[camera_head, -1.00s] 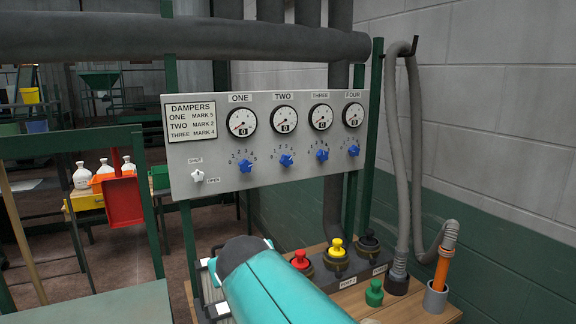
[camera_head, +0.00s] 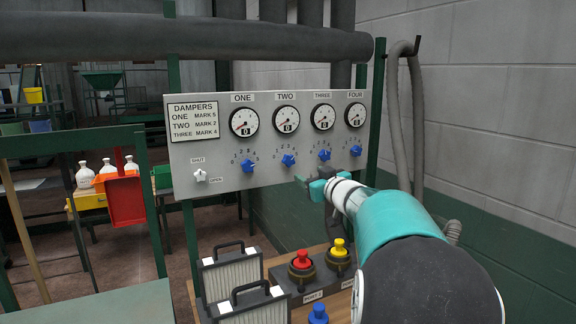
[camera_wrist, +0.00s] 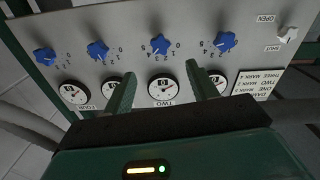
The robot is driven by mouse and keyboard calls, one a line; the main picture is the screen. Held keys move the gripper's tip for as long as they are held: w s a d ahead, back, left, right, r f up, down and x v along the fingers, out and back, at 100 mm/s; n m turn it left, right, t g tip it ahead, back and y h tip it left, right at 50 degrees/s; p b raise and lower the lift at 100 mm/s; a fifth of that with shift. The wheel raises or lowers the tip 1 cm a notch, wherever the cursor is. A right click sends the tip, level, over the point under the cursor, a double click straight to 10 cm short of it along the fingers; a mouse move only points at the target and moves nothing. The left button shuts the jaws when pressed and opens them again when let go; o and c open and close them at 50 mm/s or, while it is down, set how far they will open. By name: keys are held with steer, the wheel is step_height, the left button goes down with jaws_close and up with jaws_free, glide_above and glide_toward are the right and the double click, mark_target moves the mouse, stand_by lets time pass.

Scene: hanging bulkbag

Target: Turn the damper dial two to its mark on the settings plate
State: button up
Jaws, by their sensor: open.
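The blue damper dial two (camera_head: 288,160) is on the grey panel under the gauge labelled TWO (camera_head: 286,119). In the upside-down wrist view, dial two (camera_wrist: 160,45) lies ahead of and between my fingertips. Its exact pointer setting is too small to read. The settings plate (camera_head: 193,119) reads ONE MARK 5, TWO MARK 2, THREE MARK 4; part of it shows in the wrist view (camera_wrist: 256,83). My gripper (camera_head: 308,183) is open and empty, in front of the panel's lower edge, below and right of dial two. It also shows in the wrist view (camera_wrist: 161,72), apart from the dial.
Blue dials one (camera_head: 248,166), three (camera_head: 324,155) and four (camera_head: 356,151) flank dial two. A white shut/open handle (camera_head: 200,175) is at lower left. Below are a red knob (camera_head: 301,259), a yellow knob (camera_head: 339,247) and filters (camera_head: 252,304). A grey pipe (camera_head: 190,40) crosses above.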

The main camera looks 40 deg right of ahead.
mark_target(292, 162)
steer(key=x, duration=1.2)
steer(key=shift+w+d, duration=0.1)
steer(key=shift+w, duration=0.1)
steer(key=c, duration=1)
steer(key=n, duration=0.5)
steer(key=shift+d+n, duration=0.1)
steer(key=shift+n, duration=0.2)
steer(key=n, duration=0.6)
steer(key=shift+d+r, duration=0.15)
steer(key=shift+s, duration=0.1)
